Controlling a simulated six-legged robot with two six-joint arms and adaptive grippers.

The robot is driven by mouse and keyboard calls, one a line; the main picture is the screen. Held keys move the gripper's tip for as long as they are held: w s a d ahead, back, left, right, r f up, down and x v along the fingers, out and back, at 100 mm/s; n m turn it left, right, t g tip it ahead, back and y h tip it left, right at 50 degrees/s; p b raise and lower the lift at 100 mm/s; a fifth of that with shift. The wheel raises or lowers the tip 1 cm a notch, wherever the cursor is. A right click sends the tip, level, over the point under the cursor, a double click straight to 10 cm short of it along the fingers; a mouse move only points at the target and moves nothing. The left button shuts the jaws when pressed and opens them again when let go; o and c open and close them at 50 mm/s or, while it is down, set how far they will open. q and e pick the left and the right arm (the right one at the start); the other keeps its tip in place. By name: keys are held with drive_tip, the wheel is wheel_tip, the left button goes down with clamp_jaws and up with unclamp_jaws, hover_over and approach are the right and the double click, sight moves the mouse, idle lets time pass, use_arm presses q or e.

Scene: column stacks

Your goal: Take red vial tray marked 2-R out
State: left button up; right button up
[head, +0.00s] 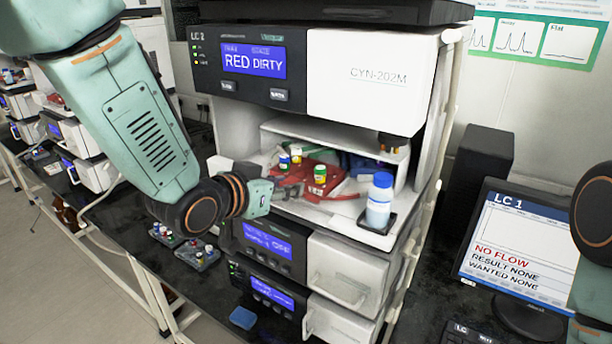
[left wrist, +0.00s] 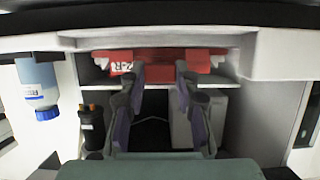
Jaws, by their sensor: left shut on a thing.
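The red vial tray (head: 332,184) sits in the open bay of the LC 2 instrument, with several vials with yellow, green and white caps around it. In the left wrist view the red tray (left wrist: 160,62) shows edge-on, with a white label that seems to read 2-R. My left gripper (left wrist: 159,70) is shut on the tray, one finger at each side of the middle of its front. In the head view the left gripper (head: 262,195) reaches into the bay from the left; its fingertips are hard to make out. My right gripper is out of view.
A blue-capped bottle (head: 380,200) stands at the right front of the bay. The instrument's screen (head: 253,62) reads RED DIRTY. Small vial trays (head: 197,254) and a blue pad (head: 243,318) lie on the black bench. A monitor (head: 520,245) at the right reads NO FLOW.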

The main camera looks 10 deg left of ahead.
use_arm(q)
drive_tip(key=shift+s+d+r, duration=0.1)
clamp_jaws()
